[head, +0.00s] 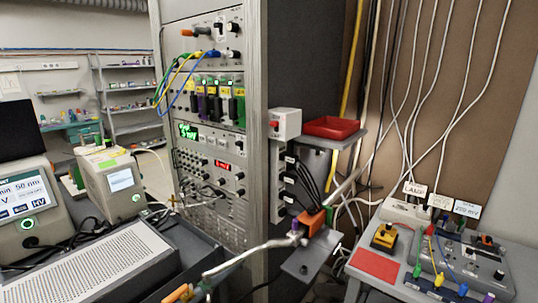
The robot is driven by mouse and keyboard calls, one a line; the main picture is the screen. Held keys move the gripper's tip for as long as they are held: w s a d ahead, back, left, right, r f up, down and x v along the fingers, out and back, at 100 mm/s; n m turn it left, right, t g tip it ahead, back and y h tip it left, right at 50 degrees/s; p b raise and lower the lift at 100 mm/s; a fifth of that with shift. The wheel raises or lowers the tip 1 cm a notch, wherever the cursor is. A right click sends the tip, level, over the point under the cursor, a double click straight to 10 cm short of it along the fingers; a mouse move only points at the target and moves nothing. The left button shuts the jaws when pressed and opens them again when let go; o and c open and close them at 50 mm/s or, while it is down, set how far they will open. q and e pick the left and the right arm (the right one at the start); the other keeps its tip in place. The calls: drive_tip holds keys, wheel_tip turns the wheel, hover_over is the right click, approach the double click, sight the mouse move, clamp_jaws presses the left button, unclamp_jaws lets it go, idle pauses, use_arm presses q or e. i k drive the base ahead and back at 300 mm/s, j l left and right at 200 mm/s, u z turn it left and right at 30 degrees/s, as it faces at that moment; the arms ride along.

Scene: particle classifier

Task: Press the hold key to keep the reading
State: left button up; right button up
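I cannot make out a key marked hold. The rack (210,130) shows a green numeric display (187,131) and a red one (222,165), both too small to read surely. Neither of my grippers can be made out in this view.
A grey perforated box (95,268) stands at lower left. A metal tube (250,250) with an orange block (313,222) crosses the lower middle. A red tray (331,127) sits on a shelf. The right bench holds a red mat (376,265), yellow-black box (384,238) and knobbed panel (460,262).

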sight(212, 140)
drive_tip(key=i+j+u, duration=0.1)
drive_tip(key=j, duration=0.3)
drive_tip(key=i+j, duration=0.15)
drive_tip(key=j, duration=0.2)
drive_tip(key=i+j+u, duration=0.15)
drive_tip(key=j, duration=0.25)
